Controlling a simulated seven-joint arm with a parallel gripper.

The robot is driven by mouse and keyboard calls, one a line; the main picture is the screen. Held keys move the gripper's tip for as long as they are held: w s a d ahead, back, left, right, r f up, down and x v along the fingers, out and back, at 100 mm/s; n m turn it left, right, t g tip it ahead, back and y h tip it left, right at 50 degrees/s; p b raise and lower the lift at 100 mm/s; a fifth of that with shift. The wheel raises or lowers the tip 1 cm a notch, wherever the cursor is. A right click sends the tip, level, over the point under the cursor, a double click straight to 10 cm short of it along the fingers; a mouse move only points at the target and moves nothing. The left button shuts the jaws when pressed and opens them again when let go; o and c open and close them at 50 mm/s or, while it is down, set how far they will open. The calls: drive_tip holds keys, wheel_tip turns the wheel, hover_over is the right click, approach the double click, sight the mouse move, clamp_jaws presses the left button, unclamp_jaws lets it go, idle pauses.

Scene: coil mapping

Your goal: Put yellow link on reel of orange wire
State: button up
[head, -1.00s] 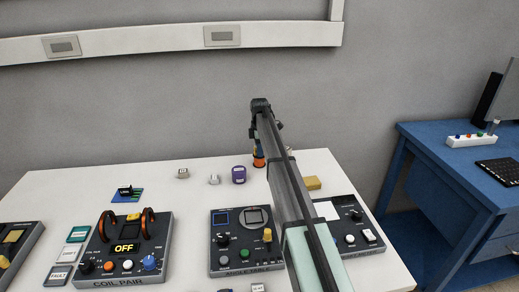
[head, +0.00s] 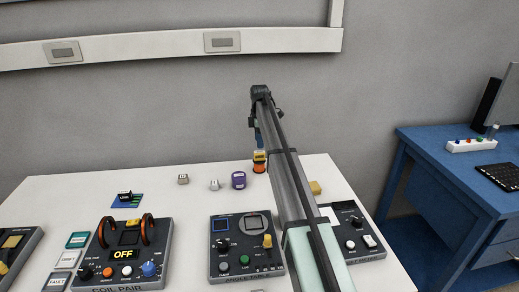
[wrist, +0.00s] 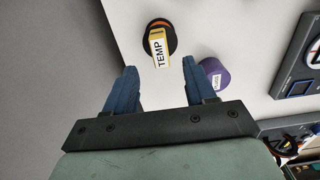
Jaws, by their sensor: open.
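The yellow link (wrist: 158,48), a small block with a white face marked TEMP, rests on top of the reel of orange wire (wrist: 163,25) in the wrist view. In the head view the yellow link (head: 259,156) also shows on the reel (head: 259,167), which stands near the table's back edge. My gripper (wrist: 160,66) is open and empty, with its blue fingers apart from the link. In the head view my gripper (head: 257,136) is above the reel, partly hidden by my arm.
A purple reel (head: 238,180) stands left of the orange one. Small pale blocks (head: 183,179) (head: 214,184) lie further left. The coil pair unit (head: 123,257) and angle table unit (head: 243,245) fill the front. A yellow block (head: 315,187) is right of my arm.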

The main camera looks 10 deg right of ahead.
sight(259, 152)
wheel_tip(259, 152, up, 4)
drive_tip(key=shift+r, duration=0.2)
idle(0.3)
